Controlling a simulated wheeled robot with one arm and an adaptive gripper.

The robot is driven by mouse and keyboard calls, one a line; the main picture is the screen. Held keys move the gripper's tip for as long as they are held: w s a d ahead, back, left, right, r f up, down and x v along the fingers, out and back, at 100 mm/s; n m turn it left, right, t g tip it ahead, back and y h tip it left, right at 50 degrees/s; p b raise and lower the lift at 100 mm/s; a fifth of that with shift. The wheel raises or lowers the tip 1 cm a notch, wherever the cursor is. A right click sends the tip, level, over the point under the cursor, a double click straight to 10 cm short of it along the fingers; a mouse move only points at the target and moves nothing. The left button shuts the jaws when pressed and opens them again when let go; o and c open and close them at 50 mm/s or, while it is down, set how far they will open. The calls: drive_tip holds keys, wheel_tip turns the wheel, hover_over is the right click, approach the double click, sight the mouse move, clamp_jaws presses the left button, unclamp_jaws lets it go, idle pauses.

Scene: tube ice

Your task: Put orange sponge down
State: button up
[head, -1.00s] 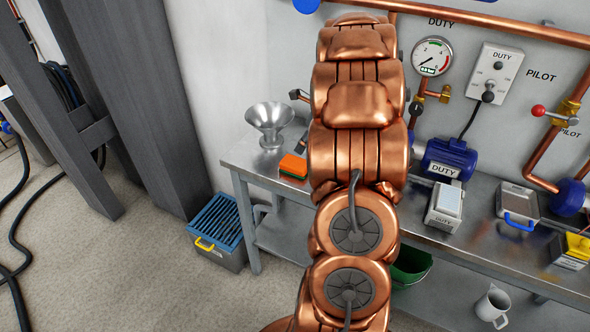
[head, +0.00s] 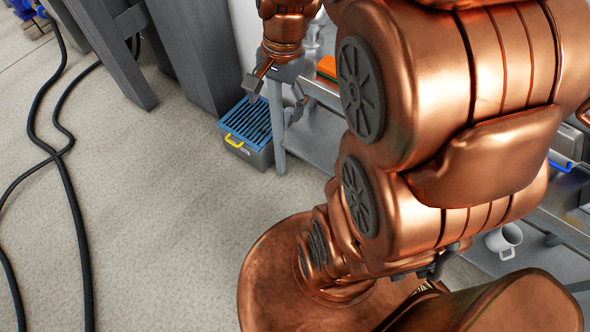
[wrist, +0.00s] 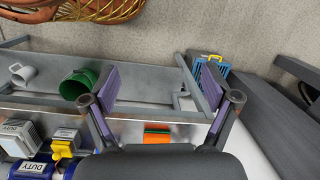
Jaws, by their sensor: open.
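The orange sponge (head: 327,67) lies on the metal bench top (wrist: 190,133), near the bench's end. It also shows in the wrist view (wrist: 157,136), low in the picture, with a dark green layer along one edge. My gripper (wrist: 160,88) is open and nothing is between its fingers. In the wrist view the sponge is apart from both fingers, below the gap between their tips. In the head view my gripper (head: 274,92) hangs left of the sponge, by the bench end. My arm hides much of the bench there.
A grey bin with a blue slatted top (head: 247,128) stands on the floor beside the bench end. A green bucket (wrist: 78,85) and a white mug (wrist: 22,73) are on the lower shelf. Dark hoses (head: 62,170) cross the floor at left. Open floor lies in front.

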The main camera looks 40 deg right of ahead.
drive_tip(key=s+a+n+g+h, duration=0.1)
drive_tip(key=s+a+n, duration=0.2)
drive_tip(key=s+n, duration=0.3)
drive_tip(key=s+a+n, duration=0.3)
drive_tip(key=s+n, duration=0.3)
drive_tip(key=s, duration=0.2)
drive_tip(key=shift+s+a+f+g+h, duration=0.2)
drive_tip(key=shift+s+f+g+h, duration=0.15)
drive_tip(key=shift+g+h, duration=0.05)
drive_tip(key=shift+d, duration=0.1)
